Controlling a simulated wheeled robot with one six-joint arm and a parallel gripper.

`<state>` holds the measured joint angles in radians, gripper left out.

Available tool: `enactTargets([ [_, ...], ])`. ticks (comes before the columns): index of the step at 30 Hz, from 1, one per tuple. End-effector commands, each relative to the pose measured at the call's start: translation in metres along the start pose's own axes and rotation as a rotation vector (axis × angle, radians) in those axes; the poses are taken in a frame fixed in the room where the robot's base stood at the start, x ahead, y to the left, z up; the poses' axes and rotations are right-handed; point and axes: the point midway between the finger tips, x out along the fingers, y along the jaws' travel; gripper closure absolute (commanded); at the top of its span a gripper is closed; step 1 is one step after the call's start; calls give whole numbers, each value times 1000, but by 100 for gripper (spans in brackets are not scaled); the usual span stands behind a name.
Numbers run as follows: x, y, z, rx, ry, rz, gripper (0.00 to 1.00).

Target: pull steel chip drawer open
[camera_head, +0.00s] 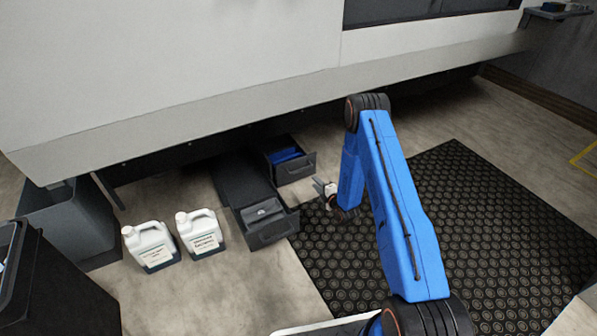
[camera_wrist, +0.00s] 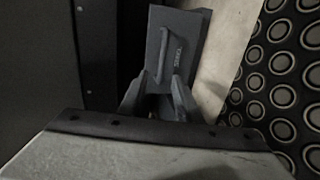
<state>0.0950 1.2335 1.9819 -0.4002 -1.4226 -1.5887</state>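Two dark drawers stand low under the machine in the head view. The nearer drawer (camera_head: 272,234) shows something grey at its top. The farther drawer (camera_head: 297,170) stands open with something blue inside. I cannot tell from labels which is the steel chip drawer. My gripper (camera_head: 321,187) is just right of the farther drawer, low above the floor. In the wrist view, my gripper (camera_wrist: 158,92) has its two fingers apart, with no object seen between them.
Two white jugs (camera_head: 151,245) (camera_head: 199,232) stand left of the drawers. A grey bin (camera_head: 70,220) stands farther left. The large pale machine (camera_head: 180,70) overhangs the drawers. A black studded mat (camera_head: 470,230) covers the floor at right.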

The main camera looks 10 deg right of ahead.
Motion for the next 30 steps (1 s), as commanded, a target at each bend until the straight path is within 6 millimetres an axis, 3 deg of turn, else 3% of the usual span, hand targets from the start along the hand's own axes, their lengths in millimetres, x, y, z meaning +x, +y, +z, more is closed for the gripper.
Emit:
enactTargets([
  [5,1,-10,-2,-11,4,11,70],
  [10,18,-9,-3,-12,5,13,70],
  [30,134,-8,-3,-12,5,13,70],
])
